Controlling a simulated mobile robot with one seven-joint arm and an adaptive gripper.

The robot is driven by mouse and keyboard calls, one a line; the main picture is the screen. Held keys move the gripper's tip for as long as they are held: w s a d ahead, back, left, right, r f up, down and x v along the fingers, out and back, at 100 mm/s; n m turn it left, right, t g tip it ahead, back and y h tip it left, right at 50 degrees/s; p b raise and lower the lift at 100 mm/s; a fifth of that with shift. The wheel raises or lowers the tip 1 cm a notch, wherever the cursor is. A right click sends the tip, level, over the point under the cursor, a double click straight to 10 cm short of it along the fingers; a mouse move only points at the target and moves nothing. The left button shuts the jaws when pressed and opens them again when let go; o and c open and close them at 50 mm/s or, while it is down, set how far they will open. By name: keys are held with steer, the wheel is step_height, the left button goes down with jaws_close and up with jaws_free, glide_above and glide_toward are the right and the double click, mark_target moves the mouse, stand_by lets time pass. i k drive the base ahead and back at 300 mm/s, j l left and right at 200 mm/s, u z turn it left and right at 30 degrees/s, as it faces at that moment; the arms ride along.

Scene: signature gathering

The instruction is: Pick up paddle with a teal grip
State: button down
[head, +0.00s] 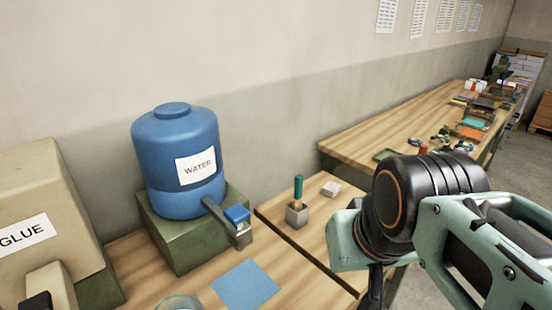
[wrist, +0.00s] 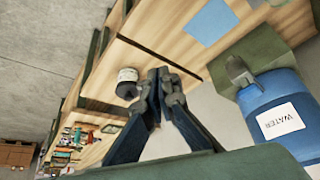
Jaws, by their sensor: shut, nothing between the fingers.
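The paddle with a teal grip (head: 298,188) stands upright, grip up, in a small grey square holder (head: 297,214) on the wooden table in the head view. Its lower end is hidden inside the holder. I cannot make it out in the wrist view, where my fingers may cover it. My gripper (wrist: 159,73) is shut and empty in the wrist view, its two dark fingertips together above the tables. In the head view my arm is at the right, apart from the paddle, and the fingertips are not clearly seen.
A blue water jug (head: 177,155) with a tap stands on a green block (head: 172,239) left of the holder. A GLUE container (head: 30,205) is at far left. A blue sheet (head: 245,286) lies in front. A small whitish block (head: 331,188) sits beside the holder. A jar (wrist: 127,82) is near my fingertips.

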mark_target(298, 204)
steer(key=i+l+u, duration=0.2)
steer(key=l, duration=0.15)
steer(key=l+u, duration=0.2)
steer(key=i+l+u, duration=0.2)
steer(key=l, duration=0.3)
steer(key=l+u, duration=0.2)
steer(key=l, duration=0.15)
steer(key=l+u, duration=0.25)
steer(key=l, duration=0.3)
steer(key=j+z, duration=0.2)
steer(key=j, duration=0.25)
